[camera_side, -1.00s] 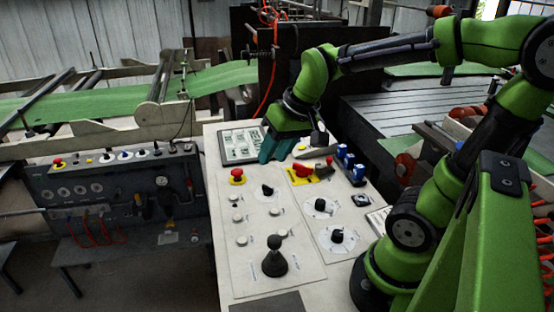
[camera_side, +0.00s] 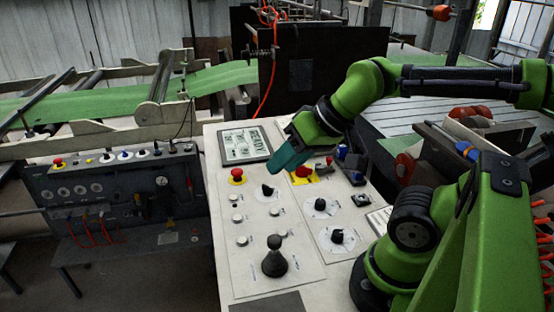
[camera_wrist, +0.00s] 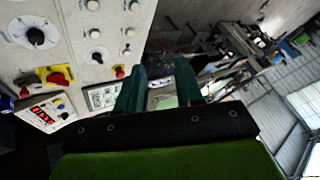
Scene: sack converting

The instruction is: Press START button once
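The control panel (camera_side: 300,225) carries several small pale round buttons, such as one at the left (camera_side: 237,200); its labels are too small to read, so I cannot tell which is START. Pale buttons also show in the wrist view (camera_wrist: 95,33). In the wrist view the fingers (camera_wrist: 161,68) stand apart with an empty gap. I see no contact with any button.
A display screen (camera_side: 245,146) sits at the panel's back. Black knobs (camera_side: 267,190) and a tall joystick (camera_side: 274,258) stand up from the panel. Blue parts (camera_side: 343,153) are at its right edge. A grey machine console (camera_side: 120,200) stands left.

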